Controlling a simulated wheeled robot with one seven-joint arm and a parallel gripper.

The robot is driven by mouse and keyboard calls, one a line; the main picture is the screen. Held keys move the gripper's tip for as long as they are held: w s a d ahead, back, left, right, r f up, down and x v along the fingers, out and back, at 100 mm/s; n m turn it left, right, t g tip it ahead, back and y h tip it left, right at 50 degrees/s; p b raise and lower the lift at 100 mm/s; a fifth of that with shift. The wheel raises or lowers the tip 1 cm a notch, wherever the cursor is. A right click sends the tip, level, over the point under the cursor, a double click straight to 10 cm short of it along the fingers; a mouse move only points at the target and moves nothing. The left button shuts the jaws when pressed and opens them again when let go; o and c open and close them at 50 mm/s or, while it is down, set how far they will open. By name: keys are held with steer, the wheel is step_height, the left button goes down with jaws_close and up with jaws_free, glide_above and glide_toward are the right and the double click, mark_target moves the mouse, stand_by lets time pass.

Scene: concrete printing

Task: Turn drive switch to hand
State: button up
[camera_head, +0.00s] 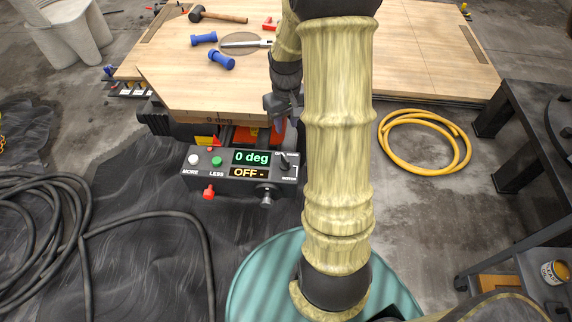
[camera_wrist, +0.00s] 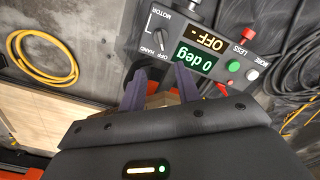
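The dark control box (camera_head: 225,172) stands at the table's front edge, with displays reading "0 deg" and "OFF -". Its drive switch (camera_head: 284,160) is a small black rotary knob at the box's right end. In the wrist view, upside down, the switch (camera_wrist: 159,39) sits among the labels OFF, HAND and MOTOR. Its exact pointing is hard to read. My gripper (camera_wrist: 160,80) is open, with a clear gap between its two dark fingers and nothing held. It is apart from the switch. In the head view my gripper (camera_head: 280,110) is above and behind the box, partly hidden by my arm.
The box also carries a white button (camera_head: 193,159), a green button (camera_head: 216,161), a red knob (camera_head: 208,192) and a black knob (camera_head: 267,195). The wooden table (camera_head: 190,85) holds a hammer (camera_head: 218,17) and blue dumbbell-shaped pieces (camera_head: 221,59). A yellow hose (camera_head: 424,142) and black cables (camera_head: 60,230) lie on the floor.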

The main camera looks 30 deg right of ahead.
mark_target(286, 159)
steer(key=shift+r, duration=0.15)
step_height(286, 159, down, 18)
steer(key=shift+r+b, duration=0.25)
steer(key=shift+b, duration=0.3)
steer(key=shift+a, duration=0.1)
jaws_close()
